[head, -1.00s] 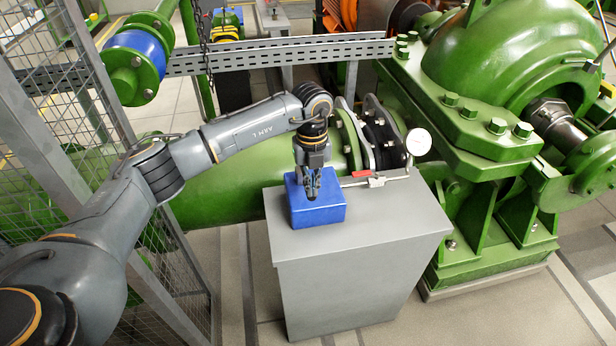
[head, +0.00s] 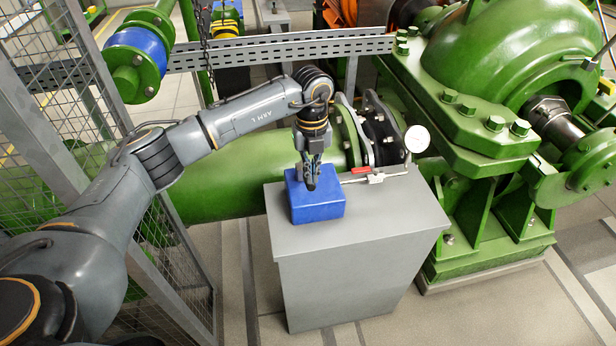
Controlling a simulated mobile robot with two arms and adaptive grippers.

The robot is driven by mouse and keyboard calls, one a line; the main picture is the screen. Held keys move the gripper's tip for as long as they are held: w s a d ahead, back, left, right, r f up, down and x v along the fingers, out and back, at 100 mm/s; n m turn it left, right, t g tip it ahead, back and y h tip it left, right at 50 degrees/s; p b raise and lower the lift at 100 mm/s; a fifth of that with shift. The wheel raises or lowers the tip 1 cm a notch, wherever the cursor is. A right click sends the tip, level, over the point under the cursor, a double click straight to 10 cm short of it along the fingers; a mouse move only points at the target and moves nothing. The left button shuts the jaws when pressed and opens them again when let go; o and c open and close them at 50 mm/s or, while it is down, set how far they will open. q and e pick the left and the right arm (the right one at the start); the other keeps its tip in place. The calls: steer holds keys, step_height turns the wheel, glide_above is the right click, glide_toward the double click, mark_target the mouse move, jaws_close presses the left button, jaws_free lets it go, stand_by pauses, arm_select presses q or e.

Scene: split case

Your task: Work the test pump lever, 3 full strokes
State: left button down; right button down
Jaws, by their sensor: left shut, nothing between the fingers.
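A blue box, seemingly the test pump body (head: 318,211), sits on top of a grey cabinet (head: 385,228). A thin pipe with a small red-handled valve (head: 366,171) runs from it to a round white gauge (head: 417,139). My left gripper (head: 311,183) points down at the top of the blue box, shut with nothing between its fingers. It hides part of the box top. I cannot make out the pump lever; it may be behind the gripper. I cannot tell whether the fingers touch the box. My right gripper is not in view.
A large green pump casing (head: 500,75) on a green base stands right of the cabinet. A green pipe (head: 225,190) runs behind it. A wire mesh fence (head: 45,150) is at the left, and a slotted metal rail (head: 270,53) crosses the back. The cabinet's front top is clear.

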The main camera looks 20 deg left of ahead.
arm_select(q)
step_height(320, 180, up, 6)
steer(key=p, duration=0.3)
steer(key=shift+r, duration=0.2)
steer(key=shift+w, duration=0.1)
